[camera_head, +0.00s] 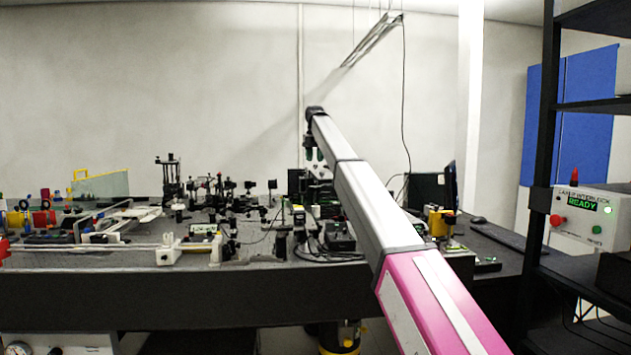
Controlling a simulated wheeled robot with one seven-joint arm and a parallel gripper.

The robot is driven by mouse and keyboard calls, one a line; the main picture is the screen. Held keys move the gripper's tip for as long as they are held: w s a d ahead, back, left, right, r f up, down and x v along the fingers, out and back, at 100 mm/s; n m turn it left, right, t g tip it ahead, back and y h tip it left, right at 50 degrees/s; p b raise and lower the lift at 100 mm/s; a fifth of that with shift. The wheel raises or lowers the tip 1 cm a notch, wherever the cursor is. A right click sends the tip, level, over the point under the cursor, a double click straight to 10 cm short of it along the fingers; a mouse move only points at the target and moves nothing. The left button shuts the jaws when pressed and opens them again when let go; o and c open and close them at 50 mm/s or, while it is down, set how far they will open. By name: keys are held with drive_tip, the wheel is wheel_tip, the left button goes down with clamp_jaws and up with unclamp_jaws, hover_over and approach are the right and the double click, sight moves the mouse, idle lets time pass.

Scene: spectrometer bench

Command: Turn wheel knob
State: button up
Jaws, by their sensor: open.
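My arm reaches from the lower right up to the middle of the picture. Its dark wrist is at the far end, and my gripper (314,154) hangs below it, small and dark, with two fingers apart and nothing seen between them. It is above the back middle part of the bench (190,300). I cannot pick out a wheel knob with certainty. Small dark optical mounts (225,190) stand on the bench left of my gripper, too small to show their knobs clearly. My arm hides part of the bench behind it.
Coloured spools (40,216) and a white rail assembly (130,247) are at the left. A yellow device (438,221) stands right of my arm. A black shelf rack (540,180) at the right carries a white box (590,217) reading READY. Cables lie near the bench middle.

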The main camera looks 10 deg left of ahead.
sight(315, 184)
wheel_tip(315, 184, down, 10)
drive_tip(key=shift+r, duration=0.1)
idle(0.4)
clamp_jaws()
